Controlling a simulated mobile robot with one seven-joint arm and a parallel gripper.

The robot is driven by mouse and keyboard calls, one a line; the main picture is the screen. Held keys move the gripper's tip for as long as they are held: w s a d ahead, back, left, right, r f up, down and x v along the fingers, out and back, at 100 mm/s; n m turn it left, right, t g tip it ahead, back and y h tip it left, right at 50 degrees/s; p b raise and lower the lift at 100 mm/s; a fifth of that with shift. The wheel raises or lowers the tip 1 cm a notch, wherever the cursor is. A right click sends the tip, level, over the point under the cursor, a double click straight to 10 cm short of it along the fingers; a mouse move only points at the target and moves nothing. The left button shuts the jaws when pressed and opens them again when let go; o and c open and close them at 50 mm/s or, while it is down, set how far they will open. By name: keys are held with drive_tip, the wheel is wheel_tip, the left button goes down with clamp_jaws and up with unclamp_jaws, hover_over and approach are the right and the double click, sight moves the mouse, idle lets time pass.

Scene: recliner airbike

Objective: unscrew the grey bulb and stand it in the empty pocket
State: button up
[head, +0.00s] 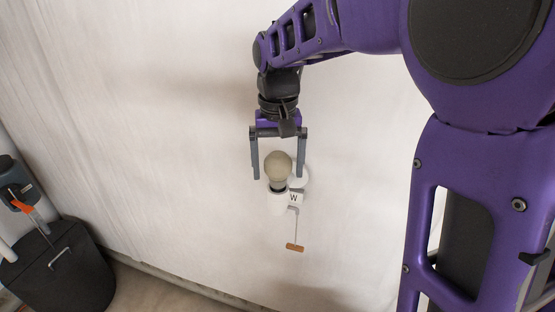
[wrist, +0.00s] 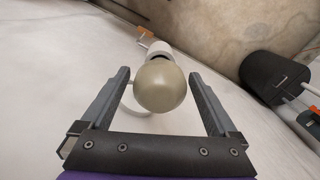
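The grey bulb (head: 278,168) sits globe-up in a white socket (head: 278,203) in the head view; a dark collar shows between globe and socket. In the wrist view the bulb (wrist: 160,86) lies between the fingers, with the socket (wrist: 158,48) behind it. My gripper (head: 278,177) is open, one finger on each side of the globe, with a gap showing on both sides in the wrist view (wrist: 162,75). I cannot make out an empty pocket in either view.
A white ring-like part (head: 300,174) is beside the socket. A tag marked W (head: 294,198) and a thin rod with a brown end (head: 295,247) are close by. A black bin-like object (head: 60,268) stands at lower left. The pale surface around is clear.

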sight(278, 154)
drive_tip(key=shift+r, duration=0.2)
drive_tip(key=shift+r, duration=1.65)
drive_tip(key=m, duration=1.7)
drive_tip(key=shift+m, duration=0.4)
drive_tip(key=m, duration=0.5)
